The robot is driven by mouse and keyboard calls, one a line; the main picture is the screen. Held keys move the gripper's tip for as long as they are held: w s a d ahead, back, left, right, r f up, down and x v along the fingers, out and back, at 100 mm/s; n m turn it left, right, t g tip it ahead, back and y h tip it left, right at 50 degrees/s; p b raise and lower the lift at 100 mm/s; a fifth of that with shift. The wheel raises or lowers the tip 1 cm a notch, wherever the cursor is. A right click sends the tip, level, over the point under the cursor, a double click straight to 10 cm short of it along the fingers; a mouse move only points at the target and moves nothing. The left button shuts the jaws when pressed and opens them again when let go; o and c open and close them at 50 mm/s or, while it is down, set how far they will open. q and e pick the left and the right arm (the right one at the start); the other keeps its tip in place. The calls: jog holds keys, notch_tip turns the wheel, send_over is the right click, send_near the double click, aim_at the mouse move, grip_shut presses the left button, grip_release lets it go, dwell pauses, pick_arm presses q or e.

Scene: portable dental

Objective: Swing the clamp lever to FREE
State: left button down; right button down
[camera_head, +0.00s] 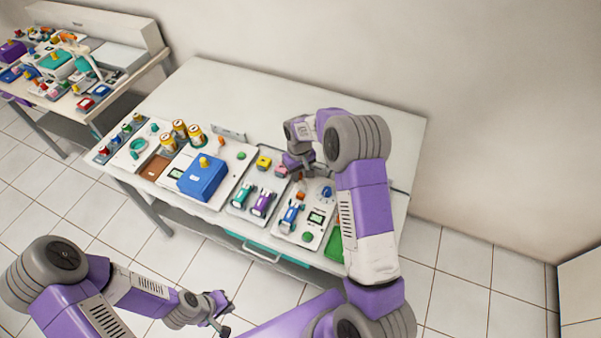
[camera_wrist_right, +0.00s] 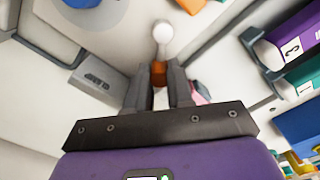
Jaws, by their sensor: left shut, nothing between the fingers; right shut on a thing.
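The clamp lever (camera_wrist_right: 162,34) shows in the right wrist view as a pale rod with a round white end and an orange part (camera_wrist_right: 158,70) at the fingertips. My right gripper (camera_wrist_right: 158,84) is shut on this orange part; the fingers hide some of it. In the head view my right gripper (camera_head: 297,168) is over the rear of the right-hand panel, and the arm covers much of that area. No FREE marking is readable. My left gripper (camera_head: 222,306) is shut and empty, low in front of the table, away from the panels.
A blue knob (camera_head: 326,192) and a small screen (camera_head: 316,217) are on the right panel. Purple (camera_head: 263,203) and teal (camera_head: 243,195) handpieces lie to the left, then a blue box (camera_head: 203,177). A grey labelled block (camera_wrist_right: 98,80) is beside the fingers. The table's back is clear.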

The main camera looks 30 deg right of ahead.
dwell(0.4)
jog(key=c, duration=1)
grip_release()
notch_tip(320, 180, up, 8)
jog(key=shift+f+p, duration=0.2)
jog(key=shift+p, duration=0.3)
